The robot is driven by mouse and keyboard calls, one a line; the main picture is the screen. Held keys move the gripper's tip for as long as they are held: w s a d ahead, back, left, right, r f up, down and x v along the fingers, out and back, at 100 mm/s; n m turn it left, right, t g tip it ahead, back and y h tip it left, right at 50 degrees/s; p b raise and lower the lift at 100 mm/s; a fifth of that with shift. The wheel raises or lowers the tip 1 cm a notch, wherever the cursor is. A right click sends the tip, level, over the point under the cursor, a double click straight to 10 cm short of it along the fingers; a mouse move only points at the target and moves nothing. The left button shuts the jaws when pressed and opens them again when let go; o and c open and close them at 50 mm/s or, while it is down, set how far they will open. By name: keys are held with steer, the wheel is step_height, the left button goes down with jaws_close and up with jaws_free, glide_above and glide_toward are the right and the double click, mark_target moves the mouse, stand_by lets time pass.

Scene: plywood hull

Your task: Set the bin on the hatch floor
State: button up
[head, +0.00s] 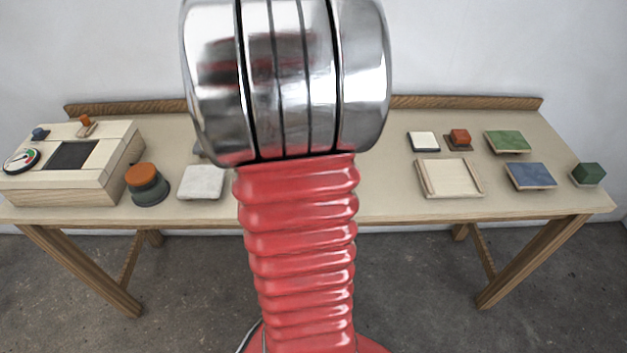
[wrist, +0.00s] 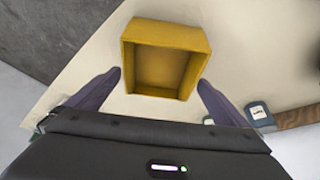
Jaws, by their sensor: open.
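A yellow open box, which looks like the bin (wrist: 200,40), lies on the pale tabletop in the wrist view, its open side facing the camera. My gripper (wrist: 159,80) is open, with its dark fingers on either side of the bin's near part. I cannot tell whether they touch it. In the head view my arm hides both gripper and bin. A pale wooden box (head: 65,190) with a dark square opening or panel (head: 73,155) stands at the table's left end. I cannot tell for sure whether that is the hatch.
A gauge (head: 21,161) and small knobs sit on the wooden box. An orange-topped round thing (head: 147,182) and a white block (head: 202,183) stand right of it. A pale tray (head: 449,179), a green pad (head: 508,142), a blue pad (head: 530,176) and a green cube (head: 588,174) occupy the right.

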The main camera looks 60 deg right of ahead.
steer(key=shift+x, duration=1.25)
steer(key=shift+c, duration=0.4)
steer(key=c, duration=1)
step_height(320, 180, up, 10)
